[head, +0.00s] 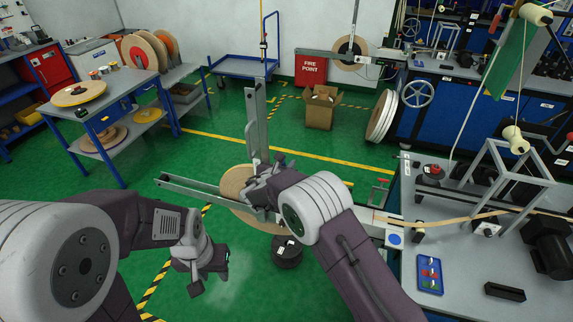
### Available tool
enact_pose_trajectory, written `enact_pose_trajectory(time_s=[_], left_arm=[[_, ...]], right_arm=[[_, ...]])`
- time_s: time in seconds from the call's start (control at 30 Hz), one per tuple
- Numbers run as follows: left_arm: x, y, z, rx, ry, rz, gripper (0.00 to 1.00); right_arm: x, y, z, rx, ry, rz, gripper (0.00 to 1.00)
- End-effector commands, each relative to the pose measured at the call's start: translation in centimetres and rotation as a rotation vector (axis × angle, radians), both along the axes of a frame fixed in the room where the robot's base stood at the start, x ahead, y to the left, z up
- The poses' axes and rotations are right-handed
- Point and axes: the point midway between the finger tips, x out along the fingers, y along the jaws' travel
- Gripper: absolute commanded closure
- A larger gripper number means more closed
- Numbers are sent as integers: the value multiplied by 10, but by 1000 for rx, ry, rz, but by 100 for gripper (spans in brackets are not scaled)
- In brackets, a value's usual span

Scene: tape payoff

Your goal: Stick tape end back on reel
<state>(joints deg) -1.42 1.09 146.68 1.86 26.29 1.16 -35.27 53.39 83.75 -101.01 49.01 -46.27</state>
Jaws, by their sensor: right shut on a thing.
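The tan tape reel (233,181) is mounted upright on a grey metal payoff frame (190,185), left of the right bench. My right arm and gripper hide much of it. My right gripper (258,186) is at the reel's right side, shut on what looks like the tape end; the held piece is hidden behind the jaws. A tan tape strip (480,215) runs across the right bench. My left gripper (208,283) is below and left of the reel, apart from it, with its fingers apart and nothing seen between them.
The right bench (455,265) carries a metal frame (508,165), a blue tray (429,275) and a black block (504,292). A dark round object (287,255) is below the reel. A cardboard box (320,112) stands behind.

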Motion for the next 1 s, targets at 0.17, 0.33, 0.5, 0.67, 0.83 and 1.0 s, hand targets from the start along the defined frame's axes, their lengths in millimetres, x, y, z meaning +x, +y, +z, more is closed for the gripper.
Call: enact_pose_trajectory(time_s=[0.17,0.33,0.5,0.67,0.83,1.0], left_arm=[[0,0,-7,0,0,0,64],[0,0,-12,0,0,0,64],[0,0,-17,0,0,0,64],[0,0,-22,0,0,0,64],[0,0,-22,0,0,0,64],[0,0,-23,0,0,0,64]], right_arm=[[0,0,-7,0,0,0,100],[0,0,-12,0,0,0,100],[0,0,-17,0,0,0,100],[0,0,-22,0,0,0,100],[0,0,-22,0,0,0,100],[0,0,-23,0,0,0,100]])
